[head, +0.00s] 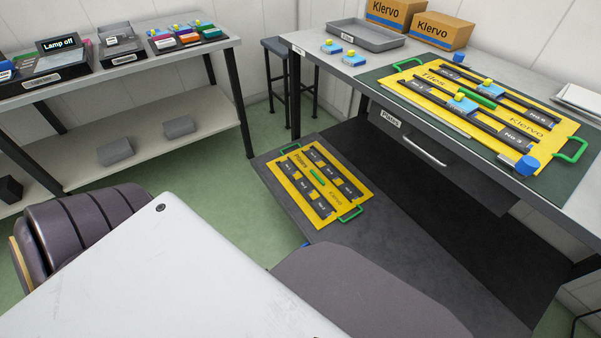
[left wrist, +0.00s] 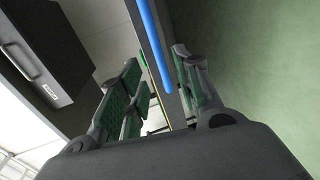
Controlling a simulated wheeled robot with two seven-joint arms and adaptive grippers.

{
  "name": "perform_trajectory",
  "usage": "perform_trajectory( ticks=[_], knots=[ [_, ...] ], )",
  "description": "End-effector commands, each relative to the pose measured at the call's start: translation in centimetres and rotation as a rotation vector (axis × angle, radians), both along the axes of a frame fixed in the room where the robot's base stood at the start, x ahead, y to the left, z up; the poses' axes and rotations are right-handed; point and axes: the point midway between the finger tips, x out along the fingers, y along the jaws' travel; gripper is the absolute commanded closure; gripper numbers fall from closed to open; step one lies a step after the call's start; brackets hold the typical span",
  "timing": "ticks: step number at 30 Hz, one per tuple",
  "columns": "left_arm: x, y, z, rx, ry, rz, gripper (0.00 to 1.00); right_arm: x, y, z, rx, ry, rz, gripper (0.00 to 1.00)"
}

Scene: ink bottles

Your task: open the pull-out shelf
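The pull-out shelf (head: 250,180) is a low grey board under the right bench in the head view. It reaches out in front of the bench leg and bears a yellow plate (head: 330,207). A small blue bit (head: 305,243) shows at its front edge, mostly hidden by my arm. In the left wrist view a long blue bar (left wrist: 155,45) runs down toward the space between the fingers of my left gripper (left wrist: 163,85). The fingers are apart; contact with the bar cannot be told. My right gripper is in neither view.
A dark drawer (head: 440,165) with a silver handle (head: 425,151) hangs above the shelf; it also shows in the left wrist view (left wrist: 55,35). The bench top (head: 310,65) carries a tray and boxes. A stool (head: 288,75) stands behind. Green floor (head: 195,170) is clear at left.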

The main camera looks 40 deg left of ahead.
Motion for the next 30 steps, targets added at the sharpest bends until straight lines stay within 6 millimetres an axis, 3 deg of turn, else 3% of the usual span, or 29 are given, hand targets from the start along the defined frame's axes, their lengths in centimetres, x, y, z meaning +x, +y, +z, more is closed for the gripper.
perform_trajectory(
  ticks=[12,30],
  knots=[
    [-3.6,1.3,0.8,0.0,0.0,0.0,0.66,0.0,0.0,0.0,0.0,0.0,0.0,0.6],
    [-4.0,1.5,0.9,0.0,0.0,0.0,0.66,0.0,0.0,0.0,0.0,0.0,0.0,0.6]
  ],
)
